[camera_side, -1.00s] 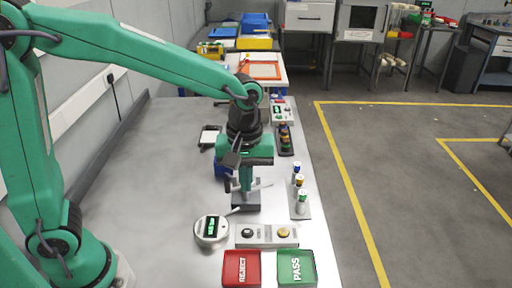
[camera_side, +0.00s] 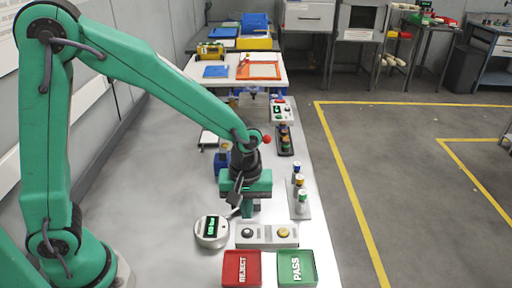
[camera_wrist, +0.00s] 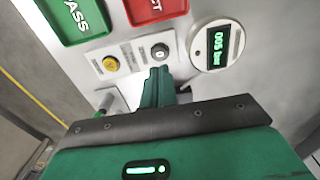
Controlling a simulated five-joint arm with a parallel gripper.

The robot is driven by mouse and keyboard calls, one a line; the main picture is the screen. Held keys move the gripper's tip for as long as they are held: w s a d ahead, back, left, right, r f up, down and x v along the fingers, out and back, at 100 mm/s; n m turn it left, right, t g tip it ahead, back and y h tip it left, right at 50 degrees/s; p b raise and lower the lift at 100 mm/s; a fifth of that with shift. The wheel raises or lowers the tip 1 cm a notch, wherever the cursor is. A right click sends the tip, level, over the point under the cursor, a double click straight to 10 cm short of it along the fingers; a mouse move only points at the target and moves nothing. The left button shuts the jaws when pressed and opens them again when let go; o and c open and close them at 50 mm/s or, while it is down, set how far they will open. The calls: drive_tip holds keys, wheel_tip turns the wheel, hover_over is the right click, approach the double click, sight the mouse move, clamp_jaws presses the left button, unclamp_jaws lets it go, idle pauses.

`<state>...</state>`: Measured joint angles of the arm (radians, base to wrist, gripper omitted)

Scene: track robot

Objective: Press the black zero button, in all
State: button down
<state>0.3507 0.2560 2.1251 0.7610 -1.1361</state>
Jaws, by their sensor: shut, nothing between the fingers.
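The black zero button (camera_side: 247,232) is the left one of two round buttons on a light grey panel (camera_side: 267,241). A yellow button (camera_side: 284,232) sits to its right. In the wrist view the black button (camera_wrist: 160,51) shows just beyond my fingertips, with the yellow button (camera_wrist: 111,64) to its left. My gripper (camera_side: 249,213) hangs fingers down just behind the panel, in line with the black button. Its green fingers (camera_wrist: 157,72) are shut and empty. They appear apart from the button, though the exact height gap cannot be told.
A round gauge (camera_side: 211,231) with a lit green display stands left of the panel. A red REJECT tray (camera_side: 242,272) and a green PASS tray (camera_side: 297,272) lie in front. A rack with small cylinders (camera_side: 300,200) stands to the right. The bench's left side is clear.

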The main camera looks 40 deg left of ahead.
sight(246, 231)
drive_tip(key=shift+f, duration=2.55)
drive_tip(key=shift+f, duration=0.5)
drive_tip(key=shift+s+f, duration=0.1)
drive_tip(key=shift+f, duration=0.35)
drive_tip(key=shift+r, duration=0.1)
wheel_tip(246, 231, up, 15)
drive_tip(key=shift+w, duration=0.25)
